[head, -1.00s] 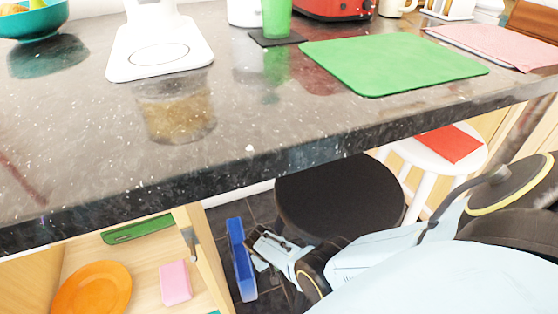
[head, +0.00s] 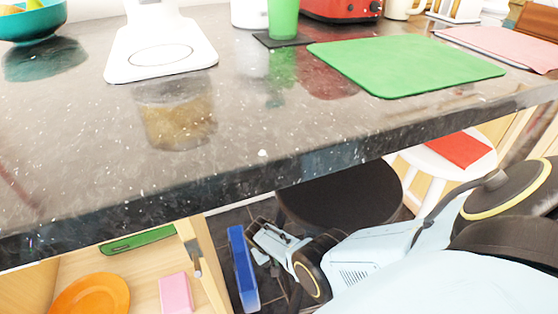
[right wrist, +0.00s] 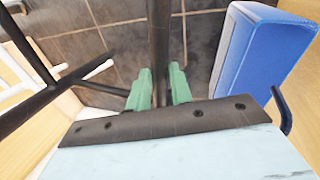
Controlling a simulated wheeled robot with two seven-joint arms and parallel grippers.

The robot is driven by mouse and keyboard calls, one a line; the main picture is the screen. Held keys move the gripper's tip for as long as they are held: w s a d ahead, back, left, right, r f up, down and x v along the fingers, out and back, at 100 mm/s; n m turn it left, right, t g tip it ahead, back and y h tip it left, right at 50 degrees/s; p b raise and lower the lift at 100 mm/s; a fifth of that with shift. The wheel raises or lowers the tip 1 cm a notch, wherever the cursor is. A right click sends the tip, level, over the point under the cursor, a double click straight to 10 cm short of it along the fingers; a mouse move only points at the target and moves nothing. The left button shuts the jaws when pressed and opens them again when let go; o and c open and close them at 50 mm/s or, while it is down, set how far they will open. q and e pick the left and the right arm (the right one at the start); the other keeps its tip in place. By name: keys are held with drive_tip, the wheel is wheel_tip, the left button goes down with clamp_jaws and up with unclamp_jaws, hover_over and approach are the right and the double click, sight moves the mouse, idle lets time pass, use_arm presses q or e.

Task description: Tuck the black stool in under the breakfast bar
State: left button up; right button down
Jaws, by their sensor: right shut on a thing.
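The black stool's round seat (head: 340,200) is below the front edge of the dark granite breakfast bar (head: 240,185). The bar's edge hides the far part of the seat; the near part sticks out in front. My right gripper (head: 258,240) is low at the seat's left side. In the right wrist view, my right gripper (right wrist: 162,80) has its green fingers shut on an upright black leg of the stool (right wrist: 159,30). Other black bars of the stool (right wrist: 40,95) run off to the left. My left gripper is out of view.
A white stool (head: 420,165) with a red top piece stands right of the black one. A blue box (head: 243,268) is on the floor to the left, also close in the wrist view (right wrist: 262,55). An open cabinet with an orange plate (head: 92,298) is further left.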

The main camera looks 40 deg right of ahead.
drive_tip(key=shift+w+d+r, duration=0.2)
drive_tip(key=shift+w+r, duration=0.05)
drive_tip(key=shift+w, duration=0.15)
drive_tip(key=c, duration=1.5)
unclamp_jaws()
drive_tip(key=shift+o, duration=1.3)
drive_tip(key=shift+s+a, duration=0.1)
drive_tip(key=shift+s, duration=0.05)
drive_tip(key=shift+o, duration=0.4)
drive_tip(key=shift+s+f, duration=0.1)
drive_tip(key=shift+s+a, duration=0.1)
drive_tip(key=p+v, duration=0.8)
